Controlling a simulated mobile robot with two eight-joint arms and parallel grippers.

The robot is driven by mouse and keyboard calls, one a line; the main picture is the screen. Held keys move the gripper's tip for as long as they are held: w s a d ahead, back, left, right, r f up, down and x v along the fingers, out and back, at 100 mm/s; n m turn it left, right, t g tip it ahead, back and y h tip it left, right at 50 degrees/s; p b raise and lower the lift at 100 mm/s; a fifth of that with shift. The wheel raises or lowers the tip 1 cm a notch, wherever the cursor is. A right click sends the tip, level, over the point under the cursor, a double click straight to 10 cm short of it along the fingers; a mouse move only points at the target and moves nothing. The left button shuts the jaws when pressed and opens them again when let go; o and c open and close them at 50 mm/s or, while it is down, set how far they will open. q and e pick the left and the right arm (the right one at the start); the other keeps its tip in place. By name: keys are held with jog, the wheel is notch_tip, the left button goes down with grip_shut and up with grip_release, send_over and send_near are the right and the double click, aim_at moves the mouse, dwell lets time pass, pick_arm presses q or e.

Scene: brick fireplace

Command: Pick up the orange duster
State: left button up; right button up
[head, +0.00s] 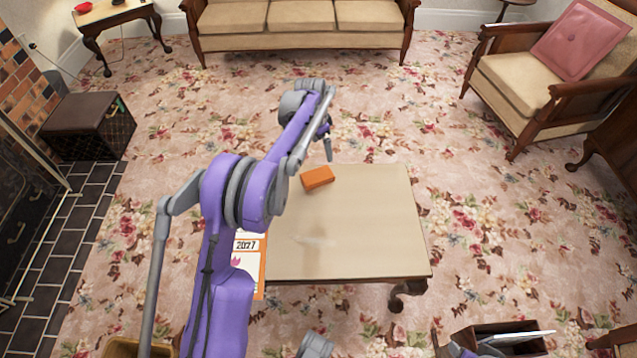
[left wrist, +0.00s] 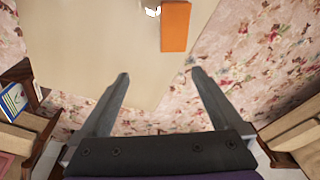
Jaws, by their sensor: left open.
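The orange duster (head: 317,178) is a small block lying near the back edge of the low beige table (head: 350,235). It also shows at the top of the left wrist view (left wrist: 175,26), close to the table's edge. My left gripper (head: 328,150) is above the far edge of the table, just behind the duster in the head view. In the left wrist view its two fingers (left wrist: 158,76) are spread wide with nothing between them, and the duster lies beyond the fingertips. My right gripper is not clearly seen; only a grey piece shows at the bottom edge of the head view.
A sofa (head: 300,18) stands at the back, an armchair (head: 530,75) at right. A dark box (head: 85,118) stands by the fireplace.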

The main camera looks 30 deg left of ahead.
pick_arm(q)
jog(key=w+a+f+m+b, duration=0.15)
jog(key=a+f, duration=0.25)
jog(key=f, duration=0.5)
send_over(317, 175)
jog(key=shift+n, duration=0.25)
notch_tip(317, 175, down, 6)
jog(key=shift+a+r+b, duration=0.15)
jog(key=shift+r+b, duration=0.05)
jog(key=shift+b, duration=0.25)
notch_tip(317, 175, down, 5)
jog(key=shift+r+b, duration=0.1)
jog(key=shift+b, duration=0.4)
jog(key=c, duration=1.3)
jog(key=shift+o, duration=0.2)
notch_tip(317, 175, up, 10)
jog(key=p, duration=0.1)
jog(key=shift+p, duration=0.35)
pick_arm(e)
notch_tip(317, 175, down, 3)
jog(key=shift+r, duration=0.1)
